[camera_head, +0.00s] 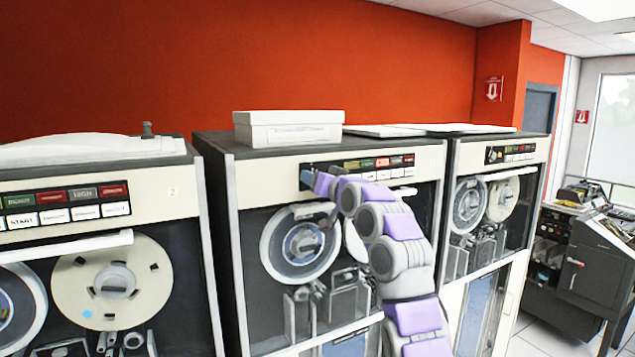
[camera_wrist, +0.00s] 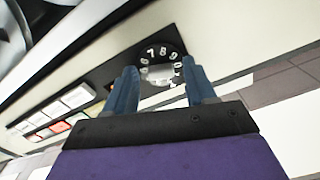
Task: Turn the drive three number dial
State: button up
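The number dial (camera_wrist: 165,52) is a black disc with white digits around a pale grey centre. It is on the front of the middle tape drive (camera_head: 231,250), at the left end of its button strip. My gripper (camera_wrist: 159,68) is open. In the wrist view one finger is at each side of the dial, and nothing is between them but the dial face. I cannot tell whether the fingers touch it. In the head view my gripper (camera_head: 320,183) is up against the dial panel and hides the dial. The drive's own number label is not visible.
Colored buttons (camera_head: 383,162) sit just right of my gripper. A white box (camera_head: 289,127) stands on the middle drive. Another drive marked 2 (camera_head: 172,191) is at left, and a third (camera_head: 512,204) is at right. Dark machines (camera_head: 590,262) stand at far right.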

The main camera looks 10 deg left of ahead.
jog(key=shift+s, duration=0.1)
jog(key=b+v, duration=0.9)
jog(key=v, duration=0.8)
jog(key=shift+d+f, duration=0.1)
jog(key=shift+d, duration=0.05)
